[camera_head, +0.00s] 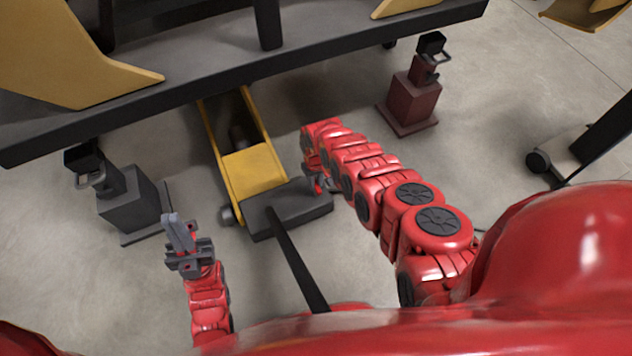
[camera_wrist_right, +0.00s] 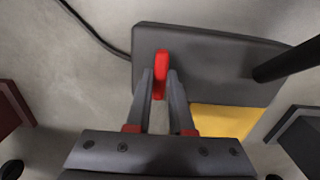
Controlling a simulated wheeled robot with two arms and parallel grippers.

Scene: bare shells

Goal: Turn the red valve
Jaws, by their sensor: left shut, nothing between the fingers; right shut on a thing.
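The red valve (camera_wrist_right: 161,66) is a small upright red handle on the grey end block (camera_wrist_right: 205,62) of a yellow floor jack (camera_head: 254,172). In the right wrist view my right gripper (camera_wrist_right: 160,88) has its two fingers on either side of the valve, shut on it. In the head view my right gripper (camera_head: 326,186) is at the right end of the jack's block, mostly covered by my own arm, and I cannot make out the valve there. My left gripper (camera_head: 174,222) is shut and empty, pointing up the picture, left of the jack.
The jack's black handle (camera_head: 296,262) slants toward me between my arms. A grey stand (camera_head: 135,201) is at the left and a dark red stand (camera_head: 411,102) at the right. A long dark beam (camera_head: 300,55) crosses above. Open floor lies right of my right arm.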

